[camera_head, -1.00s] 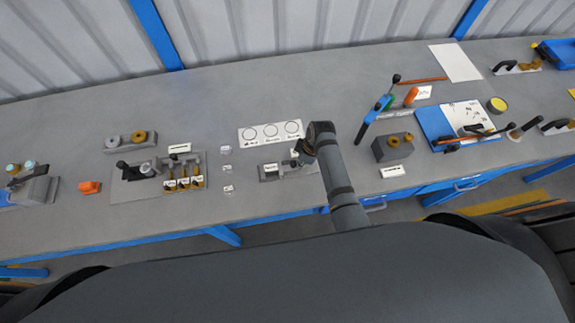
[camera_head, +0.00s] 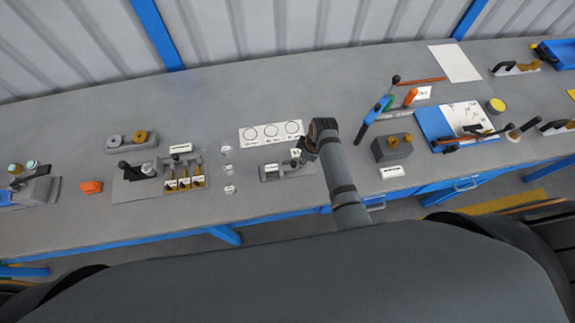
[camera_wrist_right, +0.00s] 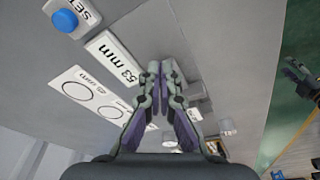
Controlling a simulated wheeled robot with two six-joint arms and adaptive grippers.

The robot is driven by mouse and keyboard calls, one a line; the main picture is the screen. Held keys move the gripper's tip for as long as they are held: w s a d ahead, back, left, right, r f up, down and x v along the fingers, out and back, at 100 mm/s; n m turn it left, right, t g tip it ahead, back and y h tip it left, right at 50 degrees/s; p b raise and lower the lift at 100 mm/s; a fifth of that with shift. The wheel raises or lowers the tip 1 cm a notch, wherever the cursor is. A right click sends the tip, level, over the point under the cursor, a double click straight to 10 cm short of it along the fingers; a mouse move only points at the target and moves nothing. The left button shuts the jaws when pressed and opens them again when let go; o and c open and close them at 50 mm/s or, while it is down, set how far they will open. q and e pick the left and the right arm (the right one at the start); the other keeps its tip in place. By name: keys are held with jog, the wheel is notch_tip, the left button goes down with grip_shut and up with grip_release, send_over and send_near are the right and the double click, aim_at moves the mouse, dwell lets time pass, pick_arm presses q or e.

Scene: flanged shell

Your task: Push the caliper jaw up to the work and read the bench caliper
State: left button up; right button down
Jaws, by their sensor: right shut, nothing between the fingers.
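The bench caliper (camera_head: 285,171) lies near the front of the bench in the head view, a low grey fixture with a small white plate on its left end. My right gripper (camera_head: 301,158) is over its right part and hides some of it. In the right wrist view, my right gripper (camera_wrist_right: 158,68) is shut and empty, its fingertips together. A white plate reading 53 mm (camera_wrist_right: 115,60) is just left of the fingertips. I cannot tell the jaw from the work, or whether the fingers touch either. My left gripper is not in view.
A white card with three circles (camera_head: 271,134) lies behind the caliper. Small pale pieces (camera_head: 228,170) stand to its left, beyond them a fixture with yellow-marked slots (camera_head: 185,181). A grey block with brass knobs (camera_head: 391,149) stands right of my arm. A blue SET button (camera_wrist_right: 65,20) shows in the wrist view.

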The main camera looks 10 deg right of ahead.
jog(key=shift+w+a+v, duration=0.1)
jog(key=shift+a+v, duration=0.05)
jog(key=shift+v, duration=0.75)
jog(key=shift+w+a+v, duration=0.1)
jog(key=shift+a+v, duration=0.1)
jog(key=shift+v, duration=0.65)
jog(key=shift+w+a+v, duration=0.1)
jog(key=shift+a+v, duration=0.05)
jog(key=shift+v, duration=0.75)
jog(key=shift+s, duration=0.1)
